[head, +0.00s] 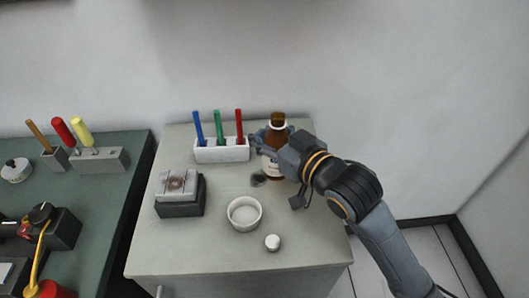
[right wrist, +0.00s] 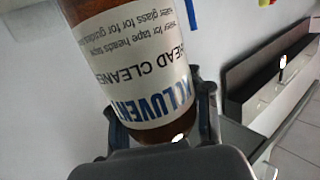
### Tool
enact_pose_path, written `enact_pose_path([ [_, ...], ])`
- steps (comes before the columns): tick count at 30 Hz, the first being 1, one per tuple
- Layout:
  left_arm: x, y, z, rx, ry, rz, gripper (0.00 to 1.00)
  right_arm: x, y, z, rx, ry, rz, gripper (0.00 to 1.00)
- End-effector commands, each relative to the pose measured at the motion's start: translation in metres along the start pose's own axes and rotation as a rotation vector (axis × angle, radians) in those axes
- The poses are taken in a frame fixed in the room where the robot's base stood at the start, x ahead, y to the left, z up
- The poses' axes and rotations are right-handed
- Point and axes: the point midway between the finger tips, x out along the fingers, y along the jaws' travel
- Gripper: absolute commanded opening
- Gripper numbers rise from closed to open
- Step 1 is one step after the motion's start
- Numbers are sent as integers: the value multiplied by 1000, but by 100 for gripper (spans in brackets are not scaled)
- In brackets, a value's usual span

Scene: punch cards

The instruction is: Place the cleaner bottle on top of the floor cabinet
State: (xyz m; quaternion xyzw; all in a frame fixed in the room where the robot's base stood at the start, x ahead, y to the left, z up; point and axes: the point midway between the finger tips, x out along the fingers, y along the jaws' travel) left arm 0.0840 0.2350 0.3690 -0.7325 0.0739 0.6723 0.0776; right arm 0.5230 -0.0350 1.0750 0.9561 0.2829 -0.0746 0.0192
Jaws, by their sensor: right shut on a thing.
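The cleaner bottle (head: 277,124) is brown with a white label and stands upright at the back right of the floor cabinet (head: 170,258) top in the head view. My right gripper (head: 272,144) comes in from the right and is shut around the bottle. In the right wrist view the bottle (right wrist: 140,75) fills the space between the fingers, its "HEAD CLEANER" label upside down. I cannot tell whether its base touches the cabinet top; the gripper hides part of it. My left gripper is not in view.
On the cabinet top are a white rack (head: 222,151) with blue, green and red pens, a dark box (head: 180,208), a white bowl (head: 244,213), a small white cap (head: 272,242) and a dark round item (head: 258,180). A green bench (head: 105,190) with tools adjoins left.

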Motion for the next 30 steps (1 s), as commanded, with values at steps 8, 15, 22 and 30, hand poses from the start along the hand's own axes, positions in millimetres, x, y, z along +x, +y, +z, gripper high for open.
enact_pose_path([
  [8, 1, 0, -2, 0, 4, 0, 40, 36, 23, 39, 1, 0, 0, 0],
  [15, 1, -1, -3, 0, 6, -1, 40, 49, 32, 53, -1, 0, 0, 0],
  [22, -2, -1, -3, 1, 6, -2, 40, 52, 31, 80, 0, 1, 0, 0],
  [30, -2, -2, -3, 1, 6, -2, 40, 52, 31, 82, -1, 4, -1, 0],
])
